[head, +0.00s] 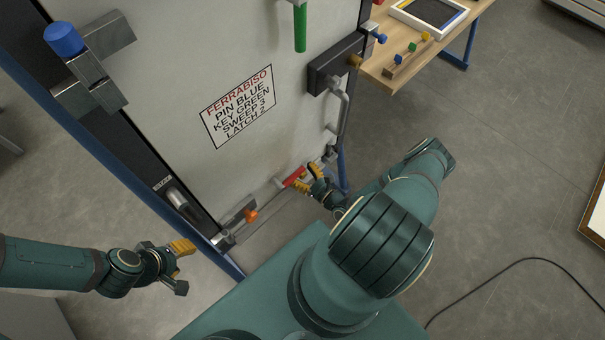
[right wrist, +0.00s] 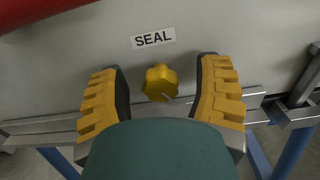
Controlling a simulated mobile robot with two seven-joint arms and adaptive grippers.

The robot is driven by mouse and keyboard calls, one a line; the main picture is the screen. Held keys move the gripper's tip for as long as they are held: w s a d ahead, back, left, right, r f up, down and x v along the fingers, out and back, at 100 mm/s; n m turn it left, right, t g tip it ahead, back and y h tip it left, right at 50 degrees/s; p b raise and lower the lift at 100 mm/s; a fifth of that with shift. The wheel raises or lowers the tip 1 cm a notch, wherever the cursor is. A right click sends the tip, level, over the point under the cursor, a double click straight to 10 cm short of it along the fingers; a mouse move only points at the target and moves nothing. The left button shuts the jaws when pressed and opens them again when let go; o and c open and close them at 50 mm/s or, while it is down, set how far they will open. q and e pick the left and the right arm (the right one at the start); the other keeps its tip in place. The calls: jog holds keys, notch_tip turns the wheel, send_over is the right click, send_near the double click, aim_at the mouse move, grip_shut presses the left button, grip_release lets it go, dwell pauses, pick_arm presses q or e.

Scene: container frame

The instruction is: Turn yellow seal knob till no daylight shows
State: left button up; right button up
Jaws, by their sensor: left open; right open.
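The yellow seal knob (right wrist: 160,81) shows in the right wrist view, just below a label reading SEAL (right wrist: 153,38) on the pale door panel. My right gripper (right wrist: 160,92) is open, with one yellow-padded finger on each side of the knob and a gap to each. Whether the fingertips reach as far as the knob I cannot tell. In the head view my right gripper (head: 308,181) is at the door's lower edge, next to a red handle (head: 294,177), and the knob is hidden. My left gripper (head: 178,264) is open and empty, left of the door.
The door (head: 180,80) carries a printed sign (head: 238,106), a green handle (head: 300,28), a blue knob (head: 64,39) and an orange knob (head: 251,215). A wooden table (head: 440,40) with small parts stands at the upper right. A cable (head: 500,268) lies on open floor.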

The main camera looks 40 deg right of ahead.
grip_shut()
jog(key=shift+f+m+b, duration=0.1)
jog(key=shift+m+b, duration=0.35)
jog(key=shift+m, duration=1.35)
grip_release()
jog(key=shift+s, duration=0.15)
jog(key=s+d, duration=0.1)
jog(key=s, duration=1)
jog(key=shift+s, duration=0.35)
